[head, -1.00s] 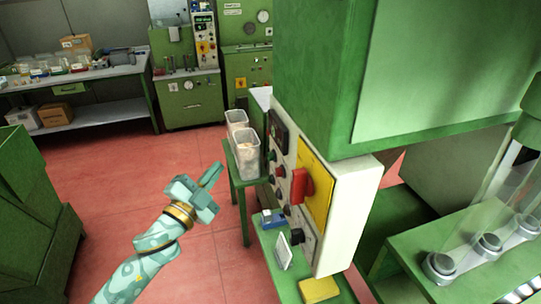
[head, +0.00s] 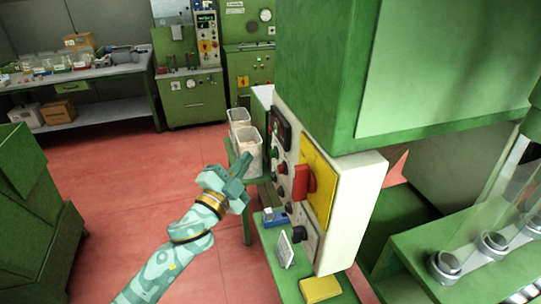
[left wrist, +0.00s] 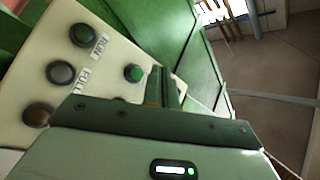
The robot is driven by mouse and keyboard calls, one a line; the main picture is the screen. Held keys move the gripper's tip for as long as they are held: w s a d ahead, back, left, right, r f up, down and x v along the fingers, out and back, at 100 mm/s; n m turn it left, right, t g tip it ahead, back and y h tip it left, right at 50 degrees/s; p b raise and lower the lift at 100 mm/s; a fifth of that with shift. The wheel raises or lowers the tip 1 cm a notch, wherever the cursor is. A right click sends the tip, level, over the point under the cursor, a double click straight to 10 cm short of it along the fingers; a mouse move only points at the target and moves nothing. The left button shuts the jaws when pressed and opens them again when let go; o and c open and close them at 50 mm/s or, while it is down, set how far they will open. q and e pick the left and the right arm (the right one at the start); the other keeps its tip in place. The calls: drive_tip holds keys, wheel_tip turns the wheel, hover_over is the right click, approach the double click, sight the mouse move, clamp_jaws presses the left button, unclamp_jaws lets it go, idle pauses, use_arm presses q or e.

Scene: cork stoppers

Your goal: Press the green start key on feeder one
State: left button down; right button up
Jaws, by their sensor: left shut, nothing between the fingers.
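The white control panel (head: 355,205) stands to the right of my left gripper in the head view. Small green and red buttons sit on its narrow face, including a green one (head: 274,153). My left gripper (head: 245,162) is shut and empty, a little left of these buttons. In the left wrist view the shut fingers (left wrist: 161,78) point toward the panel, just right of a bright green button (left wrist: 133,73). I cannot tell whether the fingers touch anything. My right gripper is out of view.
A red rotary switch (head: 303,183) on a yellow plate (head: 318,187) juts from the panel. Clear bins (head: 249,150) stand behind my gripper.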

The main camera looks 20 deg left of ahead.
use_arm(q)
drive_tip(key=shift+w+d, duration=0.8)
drive_tip(key=shift+d, duration=0.2)
idle(1.4)
drive_tip(key=shift+w+d, duration=0.25)
drive_tip(key=shift+d, duration=0.1)
drive_tip(key=shift+w+d, duration=0.25)
drive_tip(key=shift+d, duration=0.1)
idle(0.6)
drive_tip(key=shift+s+a, duration=0.1)
drive_tip(key=shift+a, duration=0.05)
idle(0.3)
drive_tip(key=shift+s+a+p, duration=0.4)
drive_tip(key=shift+s+a, duration=0.05)
drive_tip(key=shift+a, duration=0.1)
drive_tip(key=shift+s+a+p, duration=0.25)
drive_tip(key=shift+s+a, duration=0.5)
drive_tip(key=shift+a, duration=0.25)
drive_tip(key=shift+s+a+p, duration=0.25)
drive_tip(key=shift+s+a, duration=0.5)
drive_tip(key=shift+a, duration=0.25)
